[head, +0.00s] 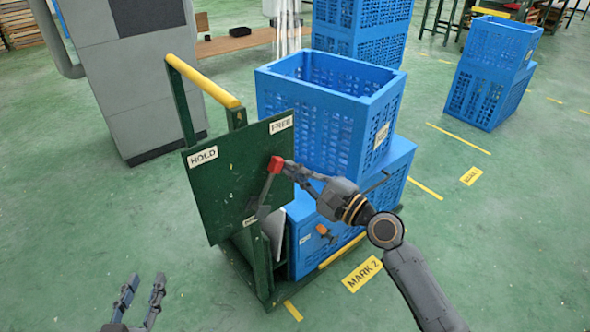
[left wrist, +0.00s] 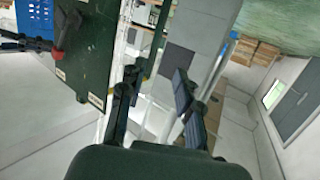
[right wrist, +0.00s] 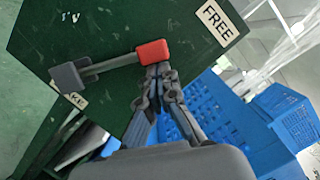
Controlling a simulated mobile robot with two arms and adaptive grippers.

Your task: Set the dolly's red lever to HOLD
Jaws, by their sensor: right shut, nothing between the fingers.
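The dolly's green panel (head: 226,180) carries a HOLD label (head: 203,156) at upper left and a FREE label (head: 281,124) at upper right. The lever's red knob (head: 276,164) is up and slightly right of its grey pivot (head: 257,214), between the labels. The knob also shows in the right wrist view (right wrist: 152,52) and left wrist view (left wrist: 57,53). My right gripper (head: 291,169) is shut and empty, its tips at the knob's right side; contact is unclear. It also shows in the right wrist view (right wrist: 159,70). My left gripper (head: 143,283) is open and empty, low and left of the panel.
Blue crates (head: 330,110) are stacked on the dolly behind the panel. A yellow-topped handle (head: 203,82) rises behind the panel. A grey cabinet (head: 125,75) stands at back left. More blue crates (head: 490,75) stand at back right.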

